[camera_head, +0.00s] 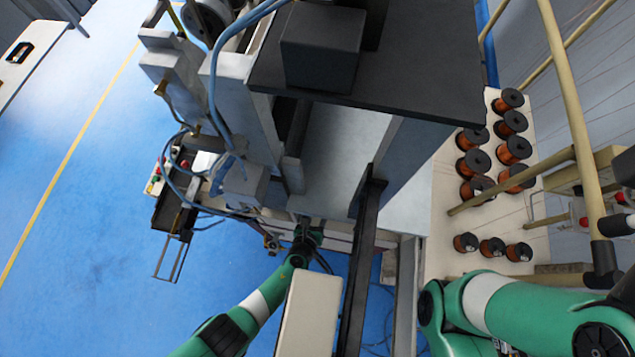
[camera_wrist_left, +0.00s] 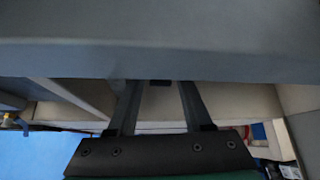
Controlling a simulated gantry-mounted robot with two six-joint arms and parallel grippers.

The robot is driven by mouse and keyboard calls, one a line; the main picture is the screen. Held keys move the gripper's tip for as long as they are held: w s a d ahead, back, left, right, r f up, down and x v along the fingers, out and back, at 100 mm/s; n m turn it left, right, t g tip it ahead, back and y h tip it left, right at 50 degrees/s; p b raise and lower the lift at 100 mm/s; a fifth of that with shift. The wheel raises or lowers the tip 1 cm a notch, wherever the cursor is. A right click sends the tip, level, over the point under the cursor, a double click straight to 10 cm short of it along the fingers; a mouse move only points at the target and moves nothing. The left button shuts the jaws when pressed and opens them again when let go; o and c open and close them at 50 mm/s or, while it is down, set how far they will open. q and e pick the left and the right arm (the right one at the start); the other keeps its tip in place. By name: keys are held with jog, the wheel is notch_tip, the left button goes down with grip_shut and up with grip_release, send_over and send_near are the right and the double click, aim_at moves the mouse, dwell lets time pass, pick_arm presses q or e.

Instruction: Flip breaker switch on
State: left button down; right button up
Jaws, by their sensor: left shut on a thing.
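My left gripper (camera_wrist_left: 160,92) reaches under the overhanging grey edge of the winder (camera_wrist_left: 160,45) in the left wrist view. Its two fingers slant inward, and a small dark part (camera_wrist_left: 160,83) shows between their tips, just below that edge. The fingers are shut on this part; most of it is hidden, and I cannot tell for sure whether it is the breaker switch. In the head view my left wrist (camera_head: 305,237) is at the front lower edge of the machine, and its fingertips are hidden. My right arm shows at the lower right, but its gripper is not in view.
Copper wire spools (camera_head: 478,162) stand on a pale board at the right. Tan pipes (camera_head: 572,110) cross beside them. A dark vertical bar (camera_head: 360,265) stands right of my left wrist. A button box (camera_head: 157,178) is at the left. Blue floor is open farther left.

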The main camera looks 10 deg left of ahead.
pick_arm(q)
jog(key=c, duration=0.6)
grip_release()
jog(key=shift+s, duration=0.1)
jog(key=s+a+r+b, duration=0.1)
jog(key=s+r, duration=0.2)
jog(key=s, duration=1.3)
jog(key=shift+f, duration=0.1)
